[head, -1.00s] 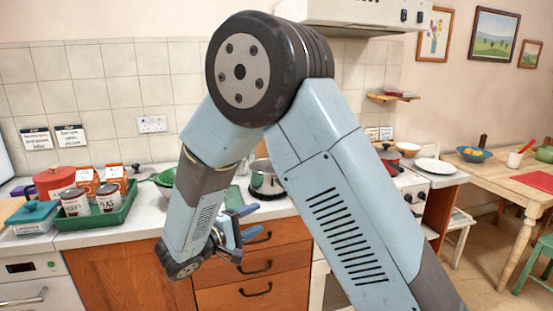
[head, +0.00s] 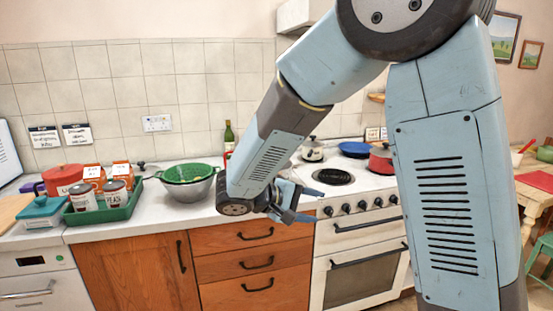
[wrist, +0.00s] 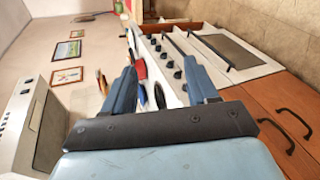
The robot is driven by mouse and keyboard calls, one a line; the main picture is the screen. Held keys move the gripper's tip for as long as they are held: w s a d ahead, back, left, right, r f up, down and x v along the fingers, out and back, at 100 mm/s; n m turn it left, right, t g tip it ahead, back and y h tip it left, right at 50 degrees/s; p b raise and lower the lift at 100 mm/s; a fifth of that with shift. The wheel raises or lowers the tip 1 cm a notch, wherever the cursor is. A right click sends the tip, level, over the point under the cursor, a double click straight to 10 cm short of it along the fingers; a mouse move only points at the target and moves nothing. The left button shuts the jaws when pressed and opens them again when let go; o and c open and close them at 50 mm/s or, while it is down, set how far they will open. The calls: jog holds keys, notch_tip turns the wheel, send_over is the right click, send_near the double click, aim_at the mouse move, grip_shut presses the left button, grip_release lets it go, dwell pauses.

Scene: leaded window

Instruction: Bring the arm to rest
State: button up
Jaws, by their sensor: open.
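My arm rises on the right of the head view and bends down to the left. My gripper (head: 318,205) hangs in front of the drawers and the cooker's left edge, near counter height. Its two blue fingers point to the right and stand apart, with nothing between them. In the wrist view my gripper (wrist: 160,65) also shows open and empty, with the cooker's front beyond the fingers.
The cooker (head: 365,228) is close to the gripper, with a red pot (head: 381,160) and a blue pan (head: 354,149) on top. A green colander (head: 190,173) and a green tray (head: 107,212) stand on the counter at left. A wooden table (head: 535,192) is at far right.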

jog(key=s+d+r+m+g+y, duration=0.3)
jog(key=s+d+r+g+y, duration=0.15)
jog(key=s+d, duration=0.5)
jog(key=s+d+r+m+t+y, duration=0.4)
jog(key=s+d+r+y, duration=0.1)
jog(key=s+y, duration=0.3)
jog(key=shift+s+d+r+t, duration=0.15)
jog(key=shift+s+d+t, duration=0.15)
jog(key=shift+s, duration=0.6)
